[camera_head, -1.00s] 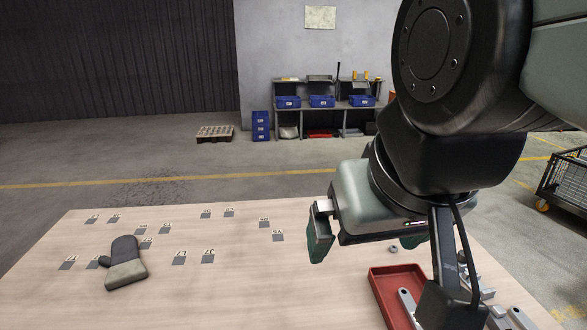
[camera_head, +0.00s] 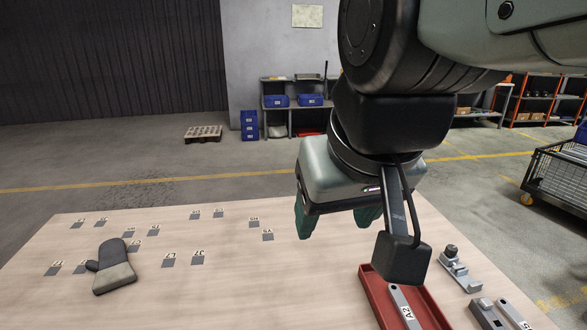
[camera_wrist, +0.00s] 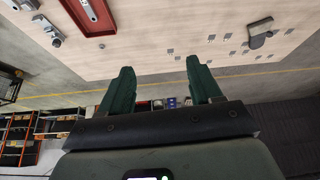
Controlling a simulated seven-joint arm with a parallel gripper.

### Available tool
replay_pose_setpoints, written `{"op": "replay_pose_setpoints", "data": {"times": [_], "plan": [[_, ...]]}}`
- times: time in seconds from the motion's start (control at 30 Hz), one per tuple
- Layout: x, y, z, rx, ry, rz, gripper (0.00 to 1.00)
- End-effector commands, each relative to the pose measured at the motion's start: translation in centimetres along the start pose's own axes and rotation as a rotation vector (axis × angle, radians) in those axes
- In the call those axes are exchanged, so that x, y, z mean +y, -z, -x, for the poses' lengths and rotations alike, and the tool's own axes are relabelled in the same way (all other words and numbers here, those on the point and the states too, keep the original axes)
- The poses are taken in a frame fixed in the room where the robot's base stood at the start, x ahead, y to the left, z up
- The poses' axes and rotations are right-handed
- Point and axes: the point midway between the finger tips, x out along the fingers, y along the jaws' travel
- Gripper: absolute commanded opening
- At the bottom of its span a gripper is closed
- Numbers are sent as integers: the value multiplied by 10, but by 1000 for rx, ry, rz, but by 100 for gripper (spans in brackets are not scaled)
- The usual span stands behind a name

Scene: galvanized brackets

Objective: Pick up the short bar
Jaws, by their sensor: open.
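A grey flat metal bar (camera_head: 405,306) marked A2 lies in a red tray (camera_head: 436,312) at the table's front right. In the wrist view the bar (camera_wrist: 89,11) lies in the tray (camera_wrist: 103,30) at the top left. Another grey bar (camera_head: 514,314) lies right of the tray, partly cut off by the frame. I cannot tell which is the short bar. My gripper (camera_head: 337,218) is open and empty, above the table and behind the tray. In the wrist view its green fingers (camera_wrist: 160,66) stand apart with nothing between them.
Grey brackets (camera_head: 452,268) lie right of the tray. A dark oven mitt (camera_head: 114,270) lies at the left, among several small grey labelled squares. The middle of the wooden table (camera_head: 260,290) is clear. A wire cart (camera_head: 560,180) stands beyond the table.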

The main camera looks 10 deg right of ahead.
Motion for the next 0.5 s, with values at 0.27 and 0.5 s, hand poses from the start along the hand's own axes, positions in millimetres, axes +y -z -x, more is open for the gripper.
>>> {"op": "replay_pose_setpoints", "data": {"times": [0.27,0.5], "plan": [[22,81,-52,-104,-35,90,64],[88,134,-132,-199,-21,153,64]]}}
